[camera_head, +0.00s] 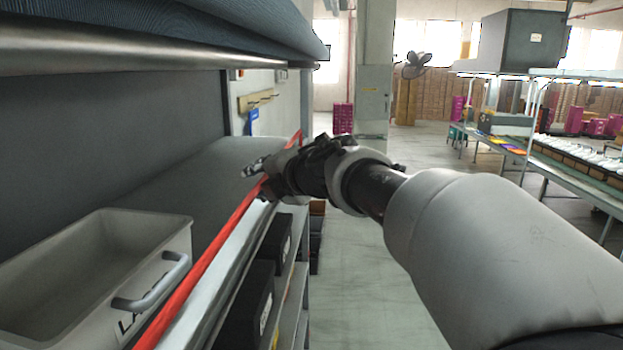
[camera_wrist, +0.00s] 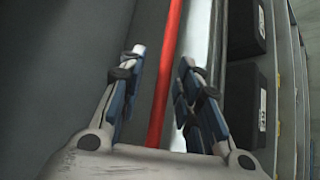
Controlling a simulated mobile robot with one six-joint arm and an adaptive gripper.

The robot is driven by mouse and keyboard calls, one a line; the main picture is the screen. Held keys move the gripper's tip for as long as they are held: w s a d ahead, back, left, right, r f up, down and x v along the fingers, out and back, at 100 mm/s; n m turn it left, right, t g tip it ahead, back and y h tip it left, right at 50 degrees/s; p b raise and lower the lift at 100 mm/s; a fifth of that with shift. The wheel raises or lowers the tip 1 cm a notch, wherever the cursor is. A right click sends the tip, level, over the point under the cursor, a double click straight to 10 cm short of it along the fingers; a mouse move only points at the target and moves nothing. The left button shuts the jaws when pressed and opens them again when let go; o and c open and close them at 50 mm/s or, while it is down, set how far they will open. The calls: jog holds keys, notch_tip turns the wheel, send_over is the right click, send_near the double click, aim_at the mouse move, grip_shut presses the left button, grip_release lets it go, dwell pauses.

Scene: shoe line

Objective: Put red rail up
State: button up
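The red rail (camera_head: 215,250) is a long thin bar running along the front edge of the shelf, from the bottom of the head view up to beyond my gripper. My gripper (camera_head: 262,177) is at the rail's farther part, with my arm coming in from the right. In the wrist view the red rail (camera_wrist: 166,75) passes between the two spread fingers of my gripper (camera_wrist: 160,80). The fingers stand apart, with gaps to the rail on both sides. Part of the rail is hidden behind my gripper in the head view.
A grey bin (camera_head: 60,270) with a handle sits on the shelf (camera_head: 200,175) behind the rail. Black boxes (camera_head: 250,300) stand on the lower shelves. A dark roll (camera_head: 180,25) hangs above. The floor (camera_head: 350,260) right of the shelf is open.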

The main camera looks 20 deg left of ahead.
jog(key=v, duration=1.2)
jog(key=shift+f, duration=0.1)
